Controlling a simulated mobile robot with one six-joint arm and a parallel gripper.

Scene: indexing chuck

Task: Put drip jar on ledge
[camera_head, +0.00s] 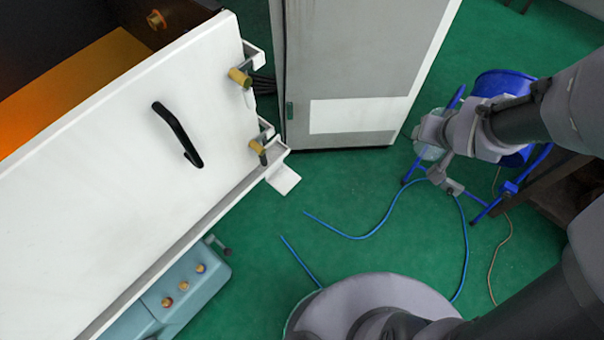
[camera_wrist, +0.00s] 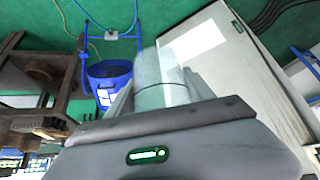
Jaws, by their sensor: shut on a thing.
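A clear, see-through jar (camera_wrist: 158,82), which I take to be the drip jar, sits between the fingers of my gripper (camera_wrist: 160,98) in the wrist view. My gripper is shut on it. In the head view my gripper (camera_head: 434,152) is at the right, above the green floor, with the pale jar (camera_head: 427,150) partly hidden by it. A small white ledge (camera_head: 284,179) sticks out at the lower right corner of the white machine panel (camera_head: 110,150), well left of my gripper. I cannot tell whether the jar holds anything.
A grey cabinet (camera_head: 350,60) stands between the panel and my arm. A blue bucket (camera_head: 505,88) on a blue frame is behind my gripper. Brass fittings (camera_head: 240,77) stick out of the panel's edge. A blue hose (camera_head: 385,215) lies on the open green floor.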

